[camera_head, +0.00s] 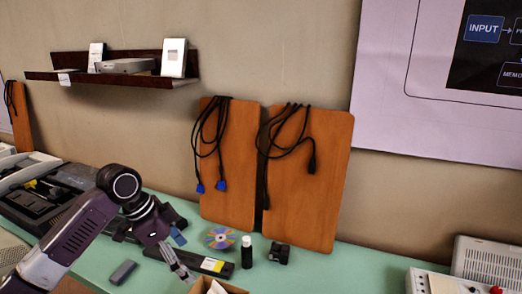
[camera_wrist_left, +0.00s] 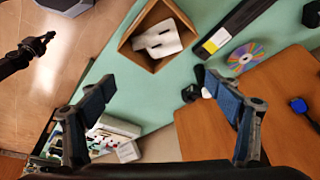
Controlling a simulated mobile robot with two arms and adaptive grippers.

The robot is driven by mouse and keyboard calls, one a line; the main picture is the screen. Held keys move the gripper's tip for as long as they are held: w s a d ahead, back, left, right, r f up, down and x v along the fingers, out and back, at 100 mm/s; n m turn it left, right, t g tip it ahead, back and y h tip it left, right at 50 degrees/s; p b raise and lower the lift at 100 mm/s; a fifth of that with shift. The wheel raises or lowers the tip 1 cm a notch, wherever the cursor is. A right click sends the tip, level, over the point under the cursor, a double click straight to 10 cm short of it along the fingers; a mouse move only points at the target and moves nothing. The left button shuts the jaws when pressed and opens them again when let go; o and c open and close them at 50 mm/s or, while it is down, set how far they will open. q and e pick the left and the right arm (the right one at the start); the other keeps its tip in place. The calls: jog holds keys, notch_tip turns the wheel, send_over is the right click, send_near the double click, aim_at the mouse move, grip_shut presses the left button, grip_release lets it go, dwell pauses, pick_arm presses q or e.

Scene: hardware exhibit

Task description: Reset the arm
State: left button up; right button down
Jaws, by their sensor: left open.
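My left arm comes in from the left in the head view, and its gripper (camera_head: 182,268) hangs low over the green table, near an open cardboard box (camera_head: 208,286). In the left wrist view my left gripper (camera_wrist_left: 158,88) has its two fingers wide apart with nothing between them. The box shows past the fingers in that view (camera_wrist_left: 128,48), with a white piece (camera_wrist_left: 158,38) inside. A dark jointed part (camera_wrist_left: 28,50) at the left edge of the wrist view may be my right gripper; I cannot tell its state.
Wooden boards with cables (camera_head: 305,180) lean on the wall. A white device (camera_head: 440,281) stands at right.

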pick_arm(q)
jog(key=s+d+f+n, duration=0.2)
jog(key=s+d+f, duration=0.2)
jog(key=s+f, duration=0.4)
jog(key=s+d+f+n, duration=0.2)
jog(key=s+d+f, duration=0.3)
jog(key=s+f, duration=0.3)
jog(key=s+a+f+n+t+y, duration=0.1)
jog(key=s+a+f+n+y, duration=0.1)
jog(key=s+a+n, duration=0.35)
jog(key=s+a+f+n+t+y, duration=0.1)
jog(key=s+a+f+n+y, duration=0.15)
jog(key=s, duration=0.65)
notch_tip(320, 180, down, 26)
jog(key=s+f+m+g+b, duration=0.1)
jog(key=g+b, duration=0.1)
jog(key=s+a+f, duration=0.1)
jog(key=s+f, duration=0.8)
jog(key=s+a+f+g+b, duration=0.1)
jog(key=s+a+f, duration=0.1)
jog(key=s+f, duration=0.6)
jog(key=shift+s+a+f+m, duration=0.3)
jog(key=shift+s+f, duration=0.05)
jog(key=shift+f, duration=0.1)
jog(key=shift+h, duration=0.25)
jog(key=shift+c, duration=0.3)
